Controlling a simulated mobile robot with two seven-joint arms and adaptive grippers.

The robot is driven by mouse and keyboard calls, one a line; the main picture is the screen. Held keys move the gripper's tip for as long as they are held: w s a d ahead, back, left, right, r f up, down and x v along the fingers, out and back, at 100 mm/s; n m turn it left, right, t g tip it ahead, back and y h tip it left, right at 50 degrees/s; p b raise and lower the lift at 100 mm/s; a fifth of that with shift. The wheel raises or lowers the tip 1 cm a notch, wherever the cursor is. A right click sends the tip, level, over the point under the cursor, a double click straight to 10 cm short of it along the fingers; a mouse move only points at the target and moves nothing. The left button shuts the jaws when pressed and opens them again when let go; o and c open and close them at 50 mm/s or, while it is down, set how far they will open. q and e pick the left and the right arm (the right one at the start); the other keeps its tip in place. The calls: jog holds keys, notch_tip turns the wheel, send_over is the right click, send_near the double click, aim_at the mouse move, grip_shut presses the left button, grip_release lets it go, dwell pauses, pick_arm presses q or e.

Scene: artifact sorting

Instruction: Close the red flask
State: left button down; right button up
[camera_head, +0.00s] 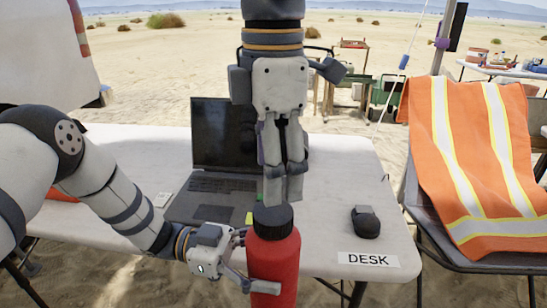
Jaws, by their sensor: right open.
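The red flask (274,268) stands upright in the lower middle of the head view, at the desk's near edge. A black cap (273,221) sits on its top. My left gripper (256,262) comes in from the left and is closed around the flask's body, with one finger across its front. My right gripper (284,196) points straight down just above the cap, its fingers a little apart with nothing visible between them. Whether its fingertips touch the cap, I cannot tell. The flask's base is cut off by the picture's lower edge.
The white desk (335,165) carries an open laptop (205,185) behind my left gripper and a small dark object (366,222) to the right. A "DESK" label (368,260) is on the near edge. An orange vest (465,150) hangs over a chair at right.

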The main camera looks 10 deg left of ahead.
aim_at(273, 211)
notch_tip(273, 211, down, 7)
jog(key=shift+f, duration=0.15)
jog(key=c, duration=1.2)
jog(key=m, duration=0.4)
jog(key=shift+m, duration=0.3)
jog(key=m, duration=0.7)
jog(key=shift+s, duration=0.1)
jog(key=o, duration=1.3)
jog(key=shift+o, duration=0.2)
notch_tip(273, 211, up, 12)
